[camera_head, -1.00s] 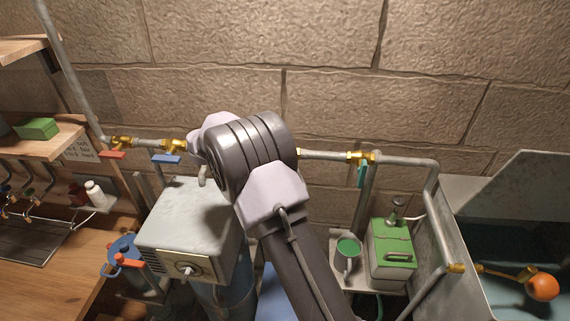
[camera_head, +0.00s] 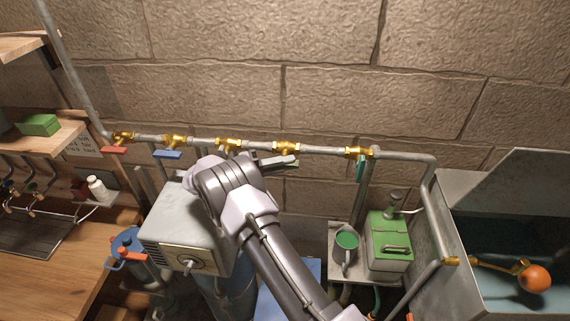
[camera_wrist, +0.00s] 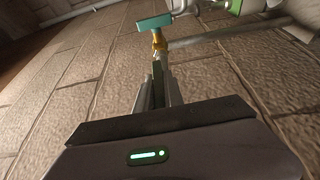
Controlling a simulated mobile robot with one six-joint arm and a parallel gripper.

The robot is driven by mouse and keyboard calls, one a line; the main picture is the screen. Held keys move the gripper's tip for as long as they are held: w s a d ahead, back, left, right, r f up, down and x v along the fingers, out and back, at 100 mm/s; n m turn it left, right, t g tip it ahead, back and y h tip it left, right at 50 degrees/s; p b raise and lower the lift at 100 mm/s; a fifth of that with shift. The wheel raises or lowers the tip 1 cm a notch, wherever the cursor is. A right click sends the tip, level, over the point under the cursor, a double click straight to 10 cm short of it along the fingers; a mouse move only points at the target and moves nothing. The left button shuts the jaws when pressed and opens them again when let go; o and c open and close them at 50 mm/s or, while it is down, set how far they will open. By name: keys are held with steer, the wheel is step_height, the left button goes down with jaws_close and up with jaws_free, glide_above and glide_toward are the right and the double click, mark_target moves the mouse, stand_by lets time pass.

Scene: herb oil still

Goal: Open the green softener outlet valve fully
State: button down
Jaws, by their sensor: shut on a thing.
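The pipe run along the wall carries several brass valves in the head view. My gripper (camera_head: 284,161) reaches rightward just under one brass valve body (camera_head: 287,147) right of the middle. A small piece of its green handle (camera_head: 294,164) shows at the fingertips. In the wrist view my gripper's fingers (camera_wrist: 158,84) are close together, shut on a narrow dark green strip (camera_wrist: 157,72), seen edge-on; it looks like that handle. Most of the handle is hidden, so its angle is unclear. A separate teal handle (camera_head: 360,168) hangs from the valve farther right; it also shows in the wrist view (camera_wrist: 153,24).
A red handle (camera_head: 113,150) and a blue handle (camera_head: 167,155) sit on the pipe at left. A grey box unit (camera_head: 180,215) stands below my arm. The wall above the pipe is clear.

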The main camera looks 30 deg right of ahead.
stand_by(0.4)
steer(key=c, duration=1.5)
jaws_free()
steer(key=shift+o, duration=0.2)
